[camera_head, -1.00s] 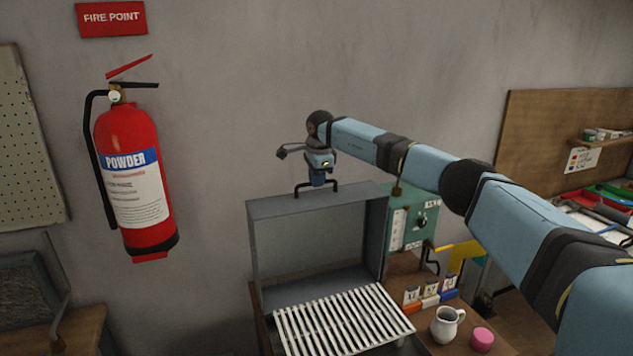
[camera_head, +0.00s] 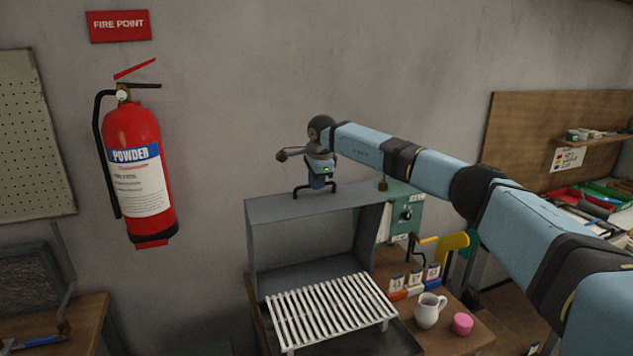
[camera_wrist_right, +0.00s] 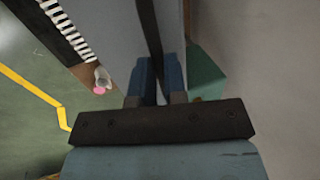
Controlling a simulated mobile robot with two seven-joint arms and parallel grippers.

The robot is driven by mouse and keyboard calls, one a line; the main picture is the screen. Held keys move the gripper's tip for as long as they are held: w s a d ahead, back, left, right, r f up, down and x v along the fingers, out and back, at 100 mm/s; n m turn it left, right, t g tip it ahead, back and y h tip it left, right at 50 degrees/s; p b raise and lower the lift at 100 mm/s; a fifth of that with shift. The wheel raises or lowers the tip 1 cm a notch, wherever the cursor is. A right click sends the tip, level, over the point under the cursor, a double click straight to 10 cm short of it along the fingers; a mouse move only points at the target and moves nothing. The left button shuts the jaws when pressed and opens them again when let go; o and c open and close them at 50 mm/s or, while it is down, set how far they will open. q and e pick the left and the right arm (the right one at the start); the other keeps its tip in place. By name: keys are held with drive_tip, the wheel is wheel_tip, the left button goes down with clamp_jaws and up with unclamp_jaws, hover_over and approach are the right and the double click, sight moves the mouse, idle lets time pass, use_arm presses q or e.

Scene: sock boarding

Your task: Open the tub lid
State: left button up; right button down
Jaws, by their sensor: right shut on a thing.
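The tub's grey lid (camera_head: 299,236) stands raised at the back like a deep upright box, its hollow inside facing me. A dark handle (camera_head: 297,191) sticks up from its top edge. My right gripper (camera_head: 317,186) comes in from the right and is shut on this handle. In the right wrist view, the gripper's fingers (camera_wrist_right: 156,92) close on a dark bar, with the grey lid beside them. The tub below has a white slatted rack (camera_head: 330,312) across its opening. My left gripper is out of view.
A wall stands close behind the lid, with a red fire extinguisher (camera_head: 140,172) at left. A green control box (camera_head: 405,212), a white jug (camera_head: 428,310) and a pink pot (camera_head: 461,324) stand right of the tub, under my right arm.

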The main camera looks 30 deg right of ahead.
drive_tip(key=c, duration=1.2)
unclamp_jaws()
drive_tip(key=shift+o, duration=0.2)
drive_tip(key=shift+s+r, duration=0.1)
drive_tip(key=shift+r, duration=0.3)
drive_tip(key=d+b+v, duration=0.1)
drive_tip(key=b+v, duration=0.1)
drive_tip(key=v, duration=1)
drive_tip(key=shift+a+r, duration=0.4)
drive_tip(key=shift+a, duration=0.15)
drive_tip(key=shift+s, duration=0.1)
